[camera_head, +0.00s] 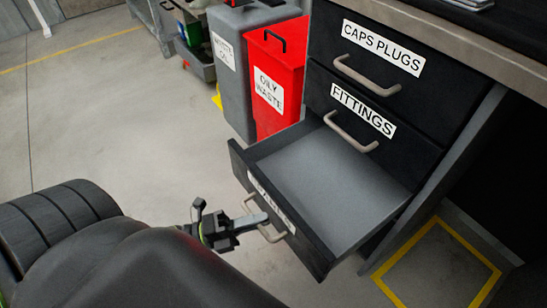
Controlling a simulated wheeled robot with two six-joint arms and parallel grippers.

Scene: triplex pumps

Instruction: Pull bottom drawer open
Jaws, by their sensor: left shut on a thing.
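The bottom drawer (286,236) of the dark cabinet is pulled well out, and its grey, empty inside shows. Its front carries a white label, partly hidden, and a beige bar handle (276,239). My left gripper (254,218) is at this handle, its fingers shut on it from the front. My left arm covers the lower left of the view. My right gripper is not in view.
Two closed drawers, labelled CAPS PLUGS (383,48) and FITTINGS (362,109), sit above. A red OILY WASTE bin (287,62) and a grey bin (229,75) stand behind the open drawer. Yellow tape (481,256) marks the floor at right. Floor left of the drawer is clear.

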